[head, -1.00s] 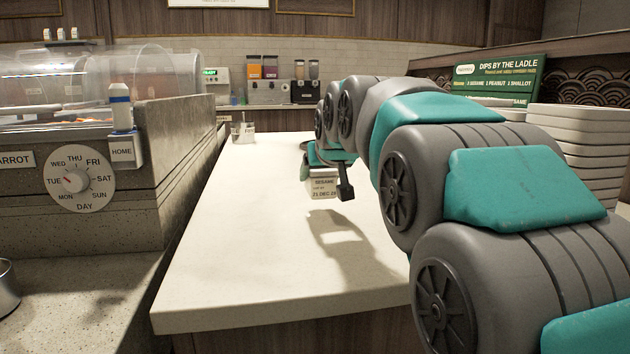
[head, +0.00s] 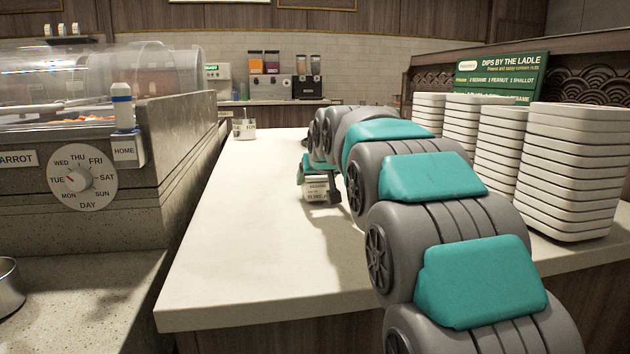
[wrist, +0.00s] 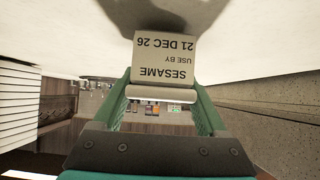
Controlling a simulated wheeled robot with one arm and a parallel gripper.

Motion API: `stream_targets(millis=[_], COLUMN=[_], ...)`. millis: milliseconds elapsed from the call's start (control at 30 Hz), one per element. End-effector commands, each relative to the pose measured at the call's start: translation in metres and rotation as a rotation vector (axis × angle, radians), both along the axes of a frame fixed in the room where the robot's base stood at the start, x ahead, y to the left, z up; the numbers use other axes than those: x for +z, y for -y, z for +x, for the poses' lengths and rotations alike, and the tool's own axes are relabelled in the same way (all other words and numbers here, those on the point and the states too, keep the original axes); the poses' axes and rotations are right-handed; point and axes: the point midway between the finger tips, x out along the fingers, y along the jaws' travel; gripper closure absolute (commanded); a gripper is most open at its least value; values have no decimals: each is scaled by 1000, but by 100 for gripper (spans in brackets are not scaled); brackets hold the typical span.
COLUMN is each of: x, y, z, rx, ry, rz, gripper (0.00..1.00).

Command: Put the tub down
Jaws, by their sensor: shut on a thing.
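The tub (head: 317,189) is pale, with a printed label. In the wrist view the label (wrist: 165,60) appears upside down and reads SESAME, USE BY, 21 DEC 26. My gripper (wrist: 163,98) is shut on the tub, with one green finger on each side. In the head view my gripper (head: 318,172) and the tub are low over the pale counter (head: 240,270). The tub's shadow lies close to it. I cannot tell whether its base touches the counter. My arm hides part of the counter behind and to the right of it.
A small container (head: 244,131) stands on the counter's left edge, farther back. Tall stacks of white dishes (head: 570,175) line the right side, beside my arm. A green dips sign (head: 500,75) stands behind them. The counter's front and left are clear.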

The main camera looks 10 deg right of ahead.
Motion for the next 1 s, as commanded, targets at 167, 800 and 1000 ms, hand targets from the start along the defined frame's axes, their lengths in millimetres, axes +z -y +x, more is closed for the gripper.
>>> stream_targets(millis=[167,800,1000], x=[-3,-7,-4], y=[0,0,0], z=[0,0,0], rx=[0,0,0], ry=[5,2,3], rz=[0,0,0], gripper=[100,0,0])
